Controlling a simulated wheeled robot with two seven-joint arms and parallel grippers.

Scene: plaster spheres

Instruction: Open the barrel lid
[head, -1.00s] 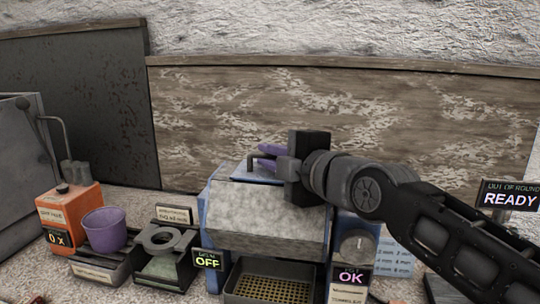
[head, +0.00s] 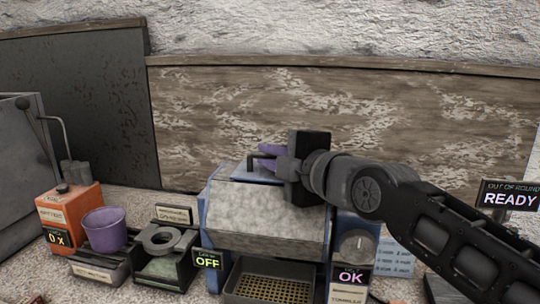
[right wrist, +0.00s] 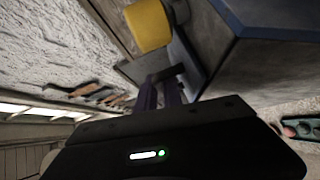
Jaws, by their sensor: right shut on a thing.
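The tumbler barrel (head: 265,228) is a mottled grey, faceted body between blue side frames. A dark bar handle (head: 253,159) stands at its top rear; it also shows in the right wrist view (right wrist: 167,73). My right gripper (head: 270,156) reaches over the barrel from the right. Its purple fingers are shut on the handle; they also show in the right wrist view (right wrist: 160,95). The lid's edges cannot be told apart from the barrel, and the gripper hides part of the top. My left gripper is not in view.
A sign reading OFF (head: 207,259) and a perforated tray (head: 268,289) are at the tumbler's front. A control knob (head: 356,245) is above an OK display (head: 350,277). An orange box (head: 70,210), a purple cup (head: 104,229) and a ring gauge (head: 161,239) stand left.

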